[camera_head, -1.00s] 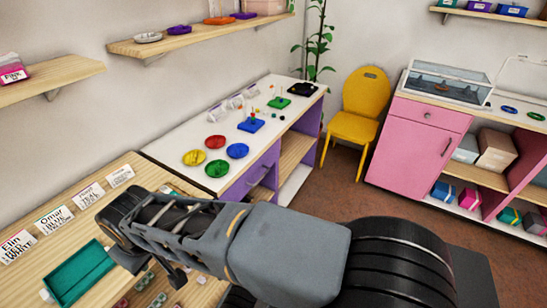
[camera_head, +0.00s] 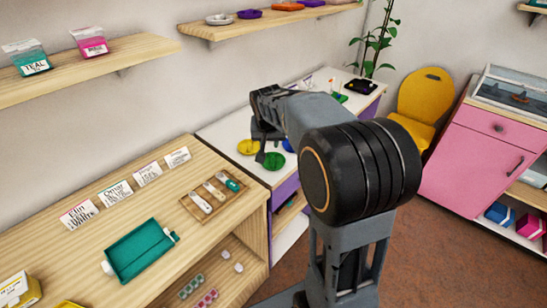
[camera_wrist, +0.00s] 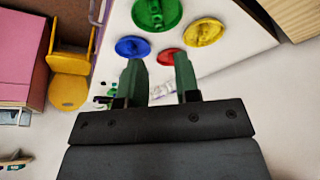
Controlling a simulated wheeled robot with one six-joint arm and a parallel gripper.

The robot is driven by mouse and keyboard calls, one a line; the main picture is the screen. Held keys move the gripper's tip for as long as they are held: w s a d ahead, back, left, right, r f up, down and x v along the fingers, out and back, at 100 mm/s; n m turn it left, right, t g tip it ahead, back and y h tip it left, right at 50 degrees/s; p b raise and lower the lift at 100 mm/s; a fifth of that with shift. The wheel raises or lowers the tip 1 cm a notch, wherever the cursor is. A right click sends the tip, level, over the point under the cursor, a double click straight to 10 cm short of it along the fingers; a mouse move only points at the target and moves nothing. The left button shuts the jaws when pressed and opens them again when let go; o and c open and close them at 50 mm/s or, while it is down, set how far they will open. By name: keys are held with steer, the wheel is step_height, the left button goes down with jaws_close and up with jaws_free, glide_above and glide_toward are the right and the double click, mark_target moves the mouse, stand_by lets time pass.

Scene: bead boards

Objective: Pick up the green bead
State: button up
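My gripper (camera_wrist: 161,80) is open in the wrist view, its two dark green fingers apart with nothing held between them. In the head view my gripper (camera_head: 266,145) hangs over the white table near the colored dishes. I cannot single out the green bead; small colored specks show beyond the fingers in the wrist view, too small to tell. A green board (camera_head: 340,98) stands farther back.
On the white table (camera_head: 222,131) are a yellow dish (camera_head: 247,147), a blue dish (camera_wrist: 132,47) and a red dish (camera_wrist: 171,57). The wooden table (camera_head: 85,245) holds a teal tray (camera_head: 140,250) and name cards. A yellow chair (camera_head: 424,95) stands beyond.

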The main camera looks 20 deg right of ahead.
steer(key=m, duration=0.1)
glide_toward(273, 155)
steer(key=x, duration=0.3)
steer(key=shift+a, duration=0.1)
steer(key=shift+p+x, duration=0.7)
steer(key=shift+x, duration=2.4)
steer(key=shift+w, duration=0.1)
steer(key=shift+c, duration=0.4)
steer(key=shift+f, duration=0.1)
steer(key=c, duration=0.5)
